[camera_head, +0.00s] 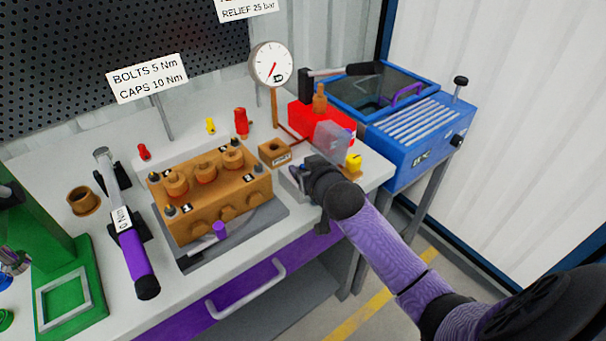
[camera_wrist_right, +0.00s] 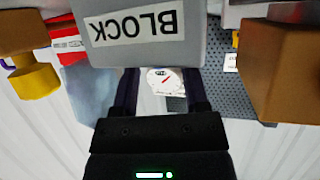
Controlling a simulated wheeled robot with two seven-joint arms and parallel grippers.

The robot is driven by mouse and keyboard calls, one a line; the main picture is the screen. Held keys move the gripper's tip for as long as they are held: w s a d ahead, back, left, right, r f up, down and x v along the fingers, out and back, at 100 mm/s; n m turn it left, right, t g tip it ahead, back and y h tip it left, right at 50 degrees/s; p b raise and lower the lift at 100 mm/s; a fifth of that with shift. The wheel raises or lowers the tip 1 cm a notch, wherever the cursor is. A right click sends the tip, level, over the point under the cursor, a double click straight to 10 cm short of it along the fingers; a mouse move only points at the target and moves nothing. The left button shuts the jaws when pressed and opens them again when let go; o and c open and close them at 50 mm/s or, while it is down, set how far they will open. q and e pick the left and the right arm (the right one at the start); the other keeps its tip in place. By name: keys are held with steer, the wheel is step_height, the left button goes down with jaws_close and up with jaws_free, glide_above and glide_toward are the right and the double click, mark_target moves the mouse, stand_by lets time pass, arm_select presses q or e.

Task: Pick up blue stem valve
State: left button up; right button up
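My right gripper (camera_head: 305,180) is low over the right end of the white bench, beside a small grey block (camera_head: 297,184). In the right wrist view that grey block (camera_wrist_right: 140,45) bears an upside-down label "BLOCK" and hides the fingertips. The two dark fingers of my right gripper (camera_wrist_right: 161,85) are apart, and the gauge shows through the gap. A small bluish bit shows by the gripper in the head view, but I cannot tell whether it is the blue stem valve. I cannot make out the valve clearly in either view. My left gripper is not recognisable in view.
An orange-brown pump block (camera_head: 212,200) sits on a grey plate left of my gripper. Behind stand a red pump (camera_head: 312,118), a clear shield (camera_head: 331,142) and a gauge (camera_head: 271,64). A yellow knob (camera_head: 354,160) is close on the right. A purple-handled torque wrench (camera_head: 133,258) lies left.

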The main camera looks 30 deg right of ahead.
jaws_close()
